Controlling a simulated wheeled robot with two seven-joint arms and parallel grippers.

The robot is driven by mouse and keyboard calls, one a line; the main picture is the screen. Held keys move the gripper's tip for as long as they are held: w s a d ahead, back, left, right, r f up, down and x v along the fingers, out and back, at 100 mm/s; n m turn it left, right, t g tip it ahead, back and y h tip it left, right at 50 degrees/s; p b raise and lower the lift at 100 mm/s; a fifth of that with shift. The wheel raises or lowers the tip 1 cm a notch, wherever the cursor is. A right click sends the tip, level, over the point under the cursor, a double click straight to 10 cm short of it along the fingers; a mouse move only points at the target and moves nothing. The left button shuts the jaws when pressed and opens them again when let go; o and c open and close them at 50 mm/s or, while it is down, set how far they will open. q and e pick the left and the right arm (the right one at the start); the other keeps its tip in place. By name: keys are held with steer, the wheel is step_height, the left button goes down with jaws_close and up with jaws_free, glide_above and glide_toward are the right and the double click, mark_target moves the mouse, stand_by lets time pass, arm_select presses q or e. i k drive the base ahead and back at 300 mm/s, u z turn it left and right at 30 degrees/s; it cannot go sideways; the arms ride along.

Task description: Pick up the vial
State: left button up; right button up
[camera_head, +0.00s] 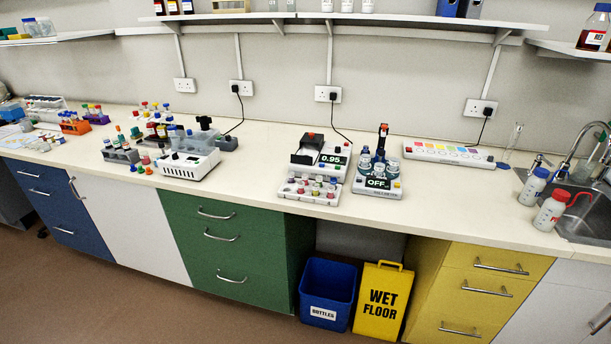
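Neither of my grippers is in view. Several small capped vials stand in racks on the bench, and I cannot tell which one the task means. An orange rack (75,127) and a grey rack (121,155) with capped tubes are at the left. A white tray (309,190) with several small capped vials sits in front of the device reading 0.95 (333,160). A white device reading OFF (377,183) holds several blue-tinted glass vessels. Loose small coloured caps or vials (140,168) lie near the grey rack; they are too small to tell.
The bench top (440,206) is clear right of the OFF device. A white strip with coloured squares (449,152) lies at the back. Wash bottles (533,187) stand by the sink (585,225). A blue bin (327,292) and yellow wet floor sign (381,300) stand below.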

mark_target(300, 183)
steer(key=k, duration=0.8)
steer(key=z, duration=0.8)
steer(key=i, duration=1.6)
steer(key=u, duration=0.65)
steer(key=i, duration=0.6)
steer(key=u, duration=0.65)
